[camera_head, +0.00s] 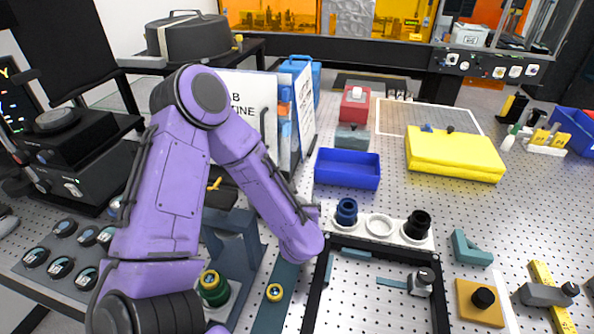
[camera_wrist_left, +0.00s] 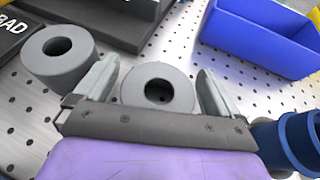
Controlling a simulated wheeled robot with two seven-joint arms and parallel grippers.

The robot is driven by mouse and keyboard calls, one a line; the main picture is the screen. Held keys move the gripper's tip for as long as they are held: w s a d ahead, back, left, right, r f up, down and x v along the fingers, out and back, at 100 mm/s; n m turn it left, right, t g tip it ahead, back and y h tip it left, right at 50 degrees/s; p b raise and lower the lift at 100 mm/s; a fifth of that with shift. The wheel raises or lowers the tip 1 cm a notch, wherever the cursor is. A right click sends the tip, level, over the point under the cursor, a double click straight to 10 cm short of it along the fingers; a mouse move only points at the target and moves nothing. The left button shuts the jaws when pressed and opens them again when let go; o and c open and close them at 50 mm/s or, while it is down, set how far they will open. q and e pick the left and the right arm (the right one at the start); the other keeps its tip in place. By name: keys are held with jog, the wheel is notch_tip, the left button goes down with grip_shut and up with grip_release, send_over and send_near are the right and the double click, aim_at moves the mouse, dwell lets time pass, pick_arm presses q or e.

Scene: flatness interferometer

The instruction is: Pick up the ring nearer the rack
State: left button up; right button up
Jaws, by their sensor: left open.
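In the left wrist view, a thick grey ring (camera_wrist_left: 172,76) with a dark centre hole lies flat on the perforated table. My left gripper (camera_wrist_left: 157,82) is open, one finger on each side of this ring; I cannot tell whether they touch it. A second grey ring (camera_wrist_left: 61,50) lies to the left, just outside the left finger. A dark grey stand (camera_wrist_left: 125,28) is beyond the rings; I cannot tell whether it is the rack. In the head view my purple left arm hides the gripper and both rings. My right gripper is not in view.
A blue bin (camera_head: 347,169) stands close by and shows in the wrist view (camera_wrist_left: 262,38). A blue cylindrical mount (camera_head: 346,211) is near the gripper's right side. A white holder carries a white ring (camera_head: 380,224) and a black mount (camera_head: 417,224). A yellow case (camera_head: 455,155) lies farther right.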

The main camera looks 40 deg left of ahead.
pick_arm(q)
jog(key=shift+a, duration=0.15)
jog(key=shift+f, duration=0.1)
jog(key=c, duration=1)
jog(key=shift+c, duration=0.2)
